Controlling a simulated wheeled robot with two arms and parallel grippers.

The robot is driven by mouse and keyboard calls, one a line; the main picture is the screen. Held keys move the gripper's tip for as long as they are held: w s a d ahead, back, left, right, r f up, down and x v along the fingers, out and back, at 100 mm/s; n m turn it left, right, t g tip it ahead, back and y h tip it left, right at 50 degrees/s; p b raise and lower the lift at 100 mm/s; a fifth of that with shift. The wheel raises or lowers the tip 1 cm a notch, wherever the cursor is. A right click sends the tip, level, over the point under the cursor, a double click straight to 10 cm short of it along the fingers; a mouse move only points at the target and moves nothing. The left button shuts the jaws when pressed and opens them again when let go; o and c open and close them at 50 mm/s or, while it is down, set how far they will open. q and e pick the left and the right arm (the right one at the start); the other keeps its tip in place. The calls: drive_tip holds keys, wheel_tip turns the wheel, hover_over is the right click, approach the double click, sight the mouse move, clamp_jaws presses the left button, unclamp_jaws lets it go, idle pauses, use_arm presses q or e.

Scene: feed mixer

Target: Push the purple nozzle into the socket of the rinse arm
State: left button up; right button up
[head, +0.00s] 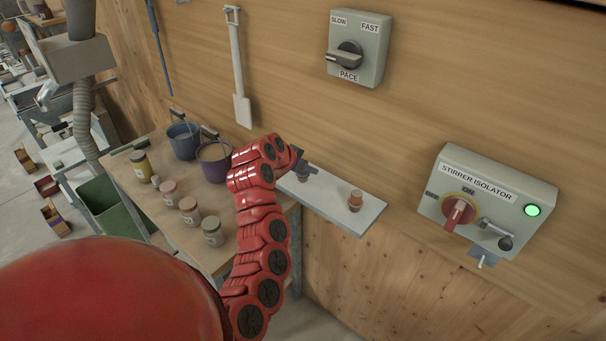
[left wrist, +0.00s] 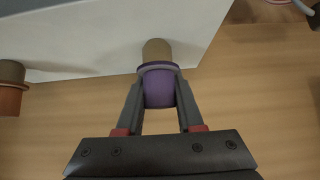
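The purple nozzle (left wrist: 159,90) shows in the left wrist view, with a tan round end and a grey collar. It sits between the two fingers of my left gripper (left wrist: 160,78), which touch its sides. It is over the edge of a pale grey shelf (left wrist: 80,45). In the head view my left gripper (head: 300,161) is at the left part of this shelf (head: 330,207), and its hand and the arm hide most of the nozzle there. I cannot make out the rinse arm or its socket. My right gripper is not in view.
An orange-brown nozzle (head: 355,200) stands on the shelf to the right. A stirrer isolator box (head: 487,200) and a pace switch (head: 358,47) are on the wooden wall. A bench (head: 160,205) on the left holds jars and two pots, including a purple pot (head: 214,161).

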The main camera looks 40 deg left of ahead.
use_arm(q)
drive_tip(key=shift+w+d+f, duration=0.15)
drive_tip(key=shift+w+f, duration=0.05)
clamp_jaws()
drive_tip(key=shift+s, duration=0.1)
